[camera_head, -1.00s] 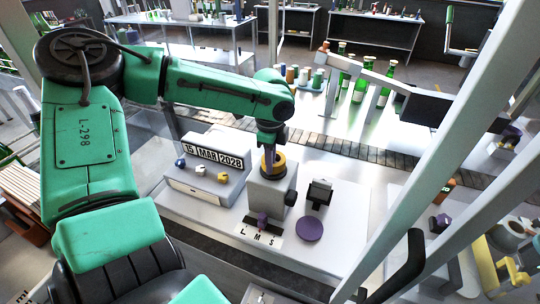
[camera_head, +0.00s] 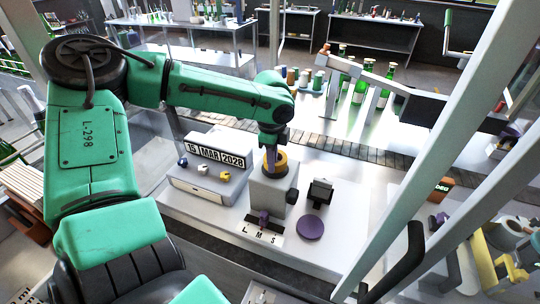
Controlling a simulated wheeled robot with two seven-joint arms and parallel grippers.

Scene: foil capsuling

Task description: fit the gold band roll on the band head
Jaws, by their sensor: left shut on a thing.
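The gold band roll (camera_head: 280,161) is at the top of the grey block-shaped band head (camera_head: 270,192) in the middle of the picture. My left gripper (camera_head: 270,158) points down from above and is shut on the gold roll. The roll shows as a yellow ring partly hidden behind the fingers. I cannot tell whether it rests fully on the head or is held just above it. My right gripper is not in view.
A date block reading 15 MAR 2028 (camera_head: 215,154) stands left on a white box. A purple disc (camera_head: 310,228) and a small black device (camera_head: 320,192) sit right. Green bottles (camera_head: 360,88) and coloured rolls (camera_head: 304,78) stand behind the conveyor (camera_head: 350,150). Pale posts (camera_head: 440,130) cross the right.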

